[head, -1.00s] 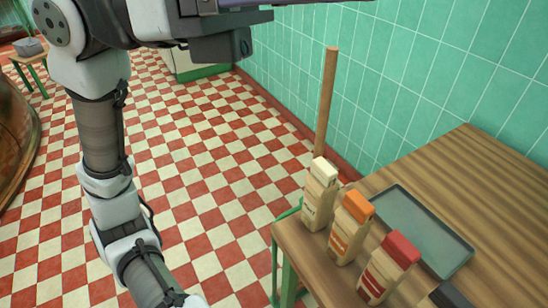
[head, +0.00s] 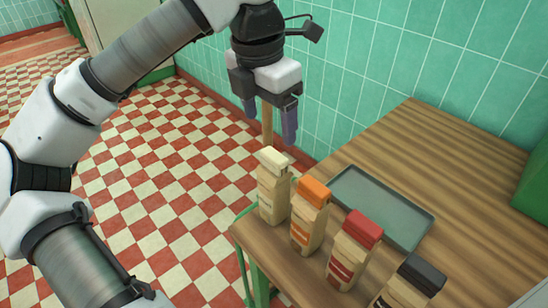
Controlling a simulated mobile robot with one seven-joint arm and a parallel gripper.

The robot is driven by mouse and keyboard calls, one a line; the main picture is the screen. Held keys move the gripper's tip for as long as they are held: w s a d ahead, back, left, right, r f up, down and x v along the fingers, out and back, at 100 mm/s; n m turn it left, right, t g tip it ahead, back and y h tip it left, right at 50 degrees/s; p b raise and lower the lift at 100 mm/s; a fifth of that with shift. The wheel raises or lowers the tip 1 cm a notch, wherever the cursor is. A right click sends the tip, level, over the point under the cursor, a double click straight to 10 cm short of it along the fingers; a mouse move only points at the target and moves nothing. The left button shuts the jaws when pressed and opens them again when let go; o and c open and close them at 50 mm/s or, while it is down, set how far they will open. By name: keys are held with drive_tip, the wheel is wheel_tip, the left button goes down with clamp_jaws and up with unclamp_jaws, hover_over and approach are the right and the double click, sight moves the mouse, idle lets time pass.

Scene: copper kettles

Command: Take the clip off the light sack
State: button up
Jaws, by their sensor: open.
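The light sack (head: 272,192) is a tan paper bag standing upright at the left end of a row of sacks on the wooden table. Its clip (head: 272,158) is cream coloured and sits across the sack's top. My gripper (head: 270,122) is open, pointing down, with its two purple-grey fingers apart. In the picture it is just above the cream clip and appears clear of it. Nothing shows between the fingers except a wooden pole behind them.
Sacks with an orange clip (head: 313,192), a red clip (head: 362,228) and a black clip (head: 422,274) stand along the table edge. A grey-green tray (head: 425,232) lies behind them. A wooden pole (head: 267,128) stands behind the light sack. A green object (head: 534,185) is at right.

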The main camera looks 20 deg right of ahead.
sight(274, 155)
drive_tip(key=f, duration=0.5)
drive_tip(key=d+f+p, duration=0.1)
drive_tip(key=f, duration=0.2)
drive_tip(key=shift+w+d, duration=0.1)
drive_tip(key=shift+w, duration=0.2)
drive_tip(key=c, duration=1)
